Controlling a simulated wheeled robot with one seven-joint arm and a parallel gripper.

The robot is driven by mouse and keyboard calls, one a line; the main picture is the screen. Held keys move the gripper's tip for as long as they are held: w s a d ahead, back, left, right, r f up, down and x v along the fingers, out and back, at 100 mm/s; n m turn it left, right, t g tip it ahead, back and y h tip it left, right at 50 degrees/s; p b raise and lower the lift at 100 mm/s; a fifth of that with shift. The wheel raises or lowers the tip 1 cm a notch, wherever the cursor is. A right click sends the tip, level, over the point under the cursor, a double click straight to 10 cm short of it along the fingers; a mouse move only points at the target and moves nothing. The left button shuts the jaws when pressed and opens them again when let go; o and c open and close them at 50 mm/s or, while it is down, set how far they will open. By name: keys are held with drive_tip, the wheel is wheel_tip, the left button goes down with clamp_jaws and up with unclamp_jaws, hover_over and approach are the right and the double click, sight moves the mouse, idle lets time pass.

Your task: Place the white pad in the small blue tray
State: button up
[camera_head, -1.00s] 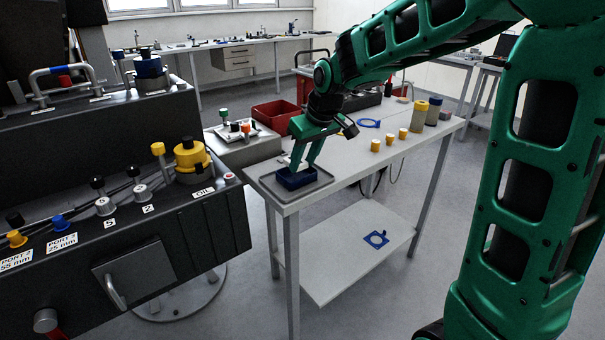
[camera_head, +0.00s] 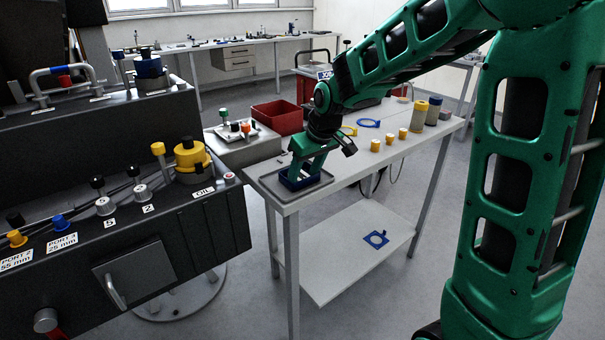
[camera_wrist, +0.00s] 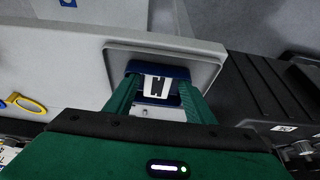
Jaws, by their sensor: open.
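The small blue tray (camera_head: 299,184) sits on a grey tray near the left end of the white table. My gripper (camera_head: 303,172) is lowered to the blue tray, fingers pointing down. In the wrist view my gripper (camera_wrist: 160,98) is open, one finger on each side of the blue tray (camera_wrist: 158,71). A white piece with a dark notch, seemingly the white pad (camera_wrist: 150,87), shows between the fingers and appears to lie within the blue tray. I cannot tell whether the fingers touch it.
The grey tray (camera_head: 263,187) surrounds the blue one. Several yellow cylinders (camera_head: 390,140), a blue ring (camera_head: 369,123) and a yellow ring stand or lie to the right. A red bin (camera_head: 277,117) is behind. A dark machine panel (camera_head: 120,220) stands close on the left.

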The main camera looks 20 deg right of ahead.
drive_tip(key=v, duration=1.2)
drive_tip(key=s+d+f+m+g, duration=0.1)
drive_tip(key=s+d+f+m, duration=0.2)
drive_tip(key=s, duration=0.7)
drive_tip(key=s+d+f+m+g, duration=0.2)
drive_tip(key=s+d, duration=0.4)
drive_tip(key=s, duration=0.5)
drive_tip(key=s+d+f+m+g+h, duration=0.1)
drive_tip(key=s+d+f+m, duration=0.4)
drive_tip(key=s, duration=0.6)
drive_tip(key=shift+d, duration=0.4)
